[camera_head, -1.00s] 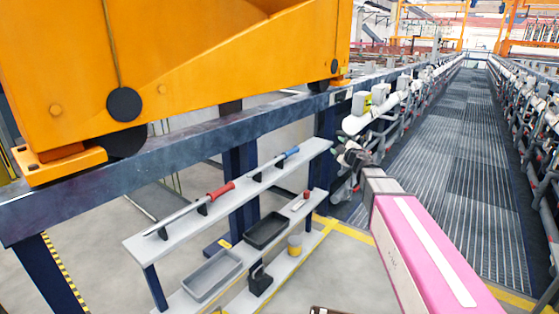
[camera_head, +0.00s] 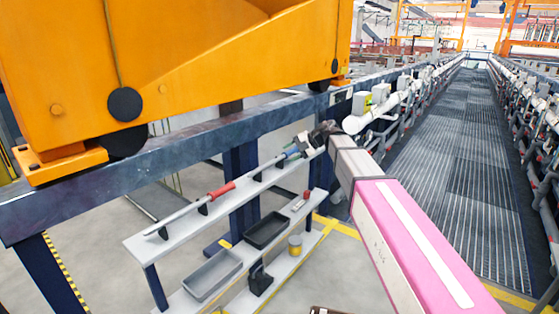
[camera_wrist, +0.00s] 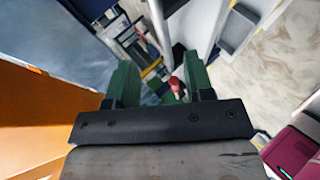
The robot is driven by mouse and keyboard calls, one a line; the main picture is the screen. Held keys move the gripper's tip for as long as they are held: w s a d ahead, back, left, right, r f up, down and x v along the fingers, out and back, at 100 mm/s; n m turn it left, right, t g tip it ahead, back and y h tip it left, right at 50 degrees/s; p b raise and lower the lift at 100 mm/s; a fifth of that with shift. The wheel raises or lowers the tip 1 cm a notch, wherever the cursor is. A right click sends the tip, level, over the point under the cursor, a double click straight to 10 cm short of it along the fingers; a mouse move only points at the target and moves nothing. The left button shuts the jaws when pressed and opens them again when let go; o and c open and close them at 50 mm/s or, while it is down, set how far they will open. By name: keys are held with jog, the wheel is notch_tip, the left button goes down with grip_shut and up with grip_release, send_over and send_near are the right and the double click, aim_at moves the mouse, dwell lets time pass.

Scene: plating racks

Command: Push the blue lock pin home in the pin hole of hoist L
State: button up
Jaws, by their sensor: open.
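The blue lock pin (camera_head: 290,152) lies across black holders at the right end of the upper shelf in the head view. My gripper (camera_head: 302,145) is close to its handle, seemingly at its far end; I cannot tell if they touch. In the wrist view its green fingers (camera_wrist: 160,78) are spread apart, with no pin clearly held between them. A large orange hoist body (camera_head: 190,70) stands on the dark blue rail at upper left. I cannot make out its letter or a pin hole.
A red-handled pin (camera_head: 222,190) rests on the left part of the shelf (camera_head: 150,240). A grated walkway (camera_head: 450,150) lies clear at right.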

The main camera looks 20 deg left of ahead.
aim_at(276, 161)
jog(key=x, duration=0.7)
jog(key=shift+w+a+f, duration=0.1)
jog(key=shift+f, duration=0.2)
jog(key=shift+c, duration=0.3)
grip_shut()
